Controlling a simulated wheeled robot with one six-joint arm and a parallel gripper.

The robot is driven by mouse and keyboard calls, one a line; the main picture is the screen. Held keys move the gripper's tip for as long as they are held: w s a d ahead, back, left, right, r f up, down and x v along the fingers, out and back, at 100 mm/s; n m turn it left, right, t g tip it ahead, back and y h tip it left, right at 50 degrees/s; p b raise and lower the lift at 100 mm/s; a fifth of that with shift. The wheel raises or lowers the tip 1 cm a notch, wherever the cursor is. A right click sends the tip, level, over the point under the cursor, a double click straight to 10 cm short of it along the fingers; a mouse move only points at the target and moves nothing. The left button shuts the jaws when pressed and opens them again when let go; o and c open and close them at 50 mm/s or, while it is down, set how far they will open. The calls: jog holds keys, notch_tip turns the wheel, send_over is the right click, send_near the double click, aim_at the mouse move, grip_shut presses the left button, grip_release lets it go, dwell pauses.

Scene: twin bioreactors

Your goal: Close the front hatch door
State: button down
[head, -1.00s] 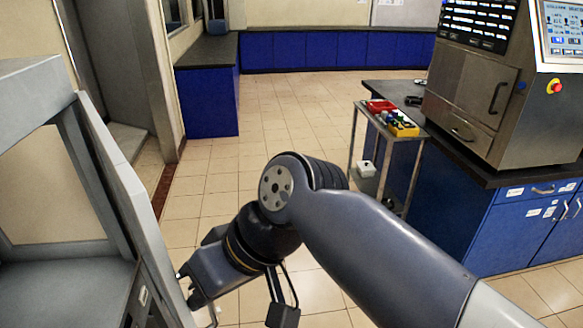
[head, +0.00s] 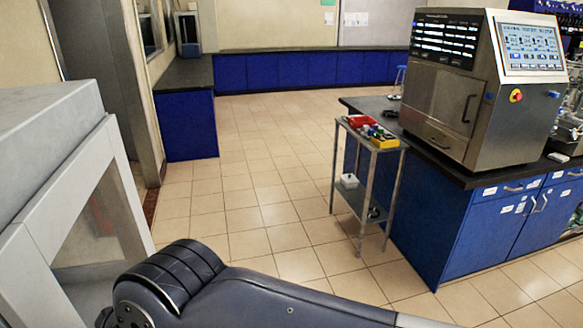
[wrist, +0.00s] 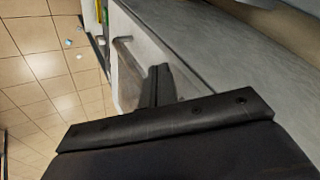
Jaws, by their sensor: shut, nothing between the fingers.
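The front hatch door (head: 134,195) is a light grey frame around a clear window, at the left of the head view. Its top edge lies close along the front of the grey cabinet (head: 50,125); I cannot tell whether a gap remains. In the wrist view, my gripper (wrist: 160,80) has its dark fingers together and empty, close beside a pale grey panel (wrist: 215,60). Contact is unclear. A bar-like handle (wrist: 124,48) stands just beyond the fingertips. In the head view my gripper is out of sight, and only my arm shows at the bottom.
A small metal trolley (head: 368,140) with coloured items stands right of centre, by a blue bench (head: 450,220) bearing a steel machine (head: 445,100). Tiled floor (head: 250,180) is clear between the cabinet and the trolley. Blue counters line the back.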

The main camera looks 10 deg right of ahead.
jog(key=shift+s+a+r, duration=0.1)
jog(key=shift+s+a, duration=0.15)
jog(key=shift+a, duration=0.65)
jog(key=shift+a+r, duration=0.1)
jog(key=shift+r, duration=0.05)
